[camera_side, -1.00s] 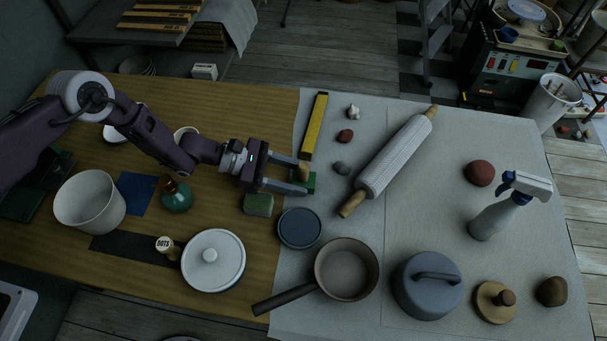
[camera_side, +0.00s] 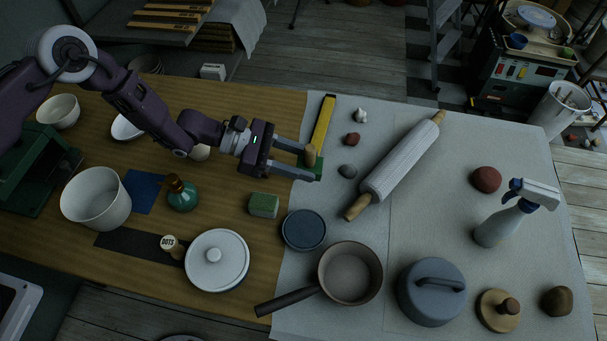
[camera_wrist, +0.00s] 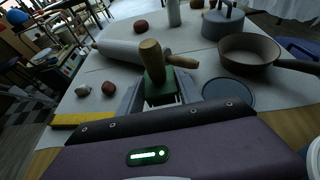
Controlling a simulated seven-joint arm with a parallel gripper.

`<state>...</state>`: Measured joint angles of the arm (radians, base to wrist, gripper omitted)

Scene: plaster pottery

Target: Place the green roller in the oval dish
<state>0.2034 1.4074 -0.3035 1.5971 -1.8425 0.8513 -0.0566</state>
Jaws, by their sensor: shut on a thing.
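The green roller (camera_side: 314,166) has a dark green body and a wooden handle; it also shows in the wrist view (camera_wrist: 167,88), handle toward the camera. My gripper (camera_side: 306,163) is shut on it, and its two fingers lie either side of it. In the wrist view, the fingers (camera_wrist: 160,95) flank the roller. Whether it is clear of the cloth is hard to tell. A white dish (camera_side: 124,128), partly hidden behind my arm, looks like the oval dish, though its full outline is not visible.
A yellow level (camera_side: 324,122) lies just behind the roller, and a white rolling pin (camera_side: 400,165) to its right. A green block (camera_side: 264,205) and a round blue dish (camera_side: 303,230) sit in front. A white bowl (camera_side: 60,112) and a tall white pot (camera_side: 97,200) stand left.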

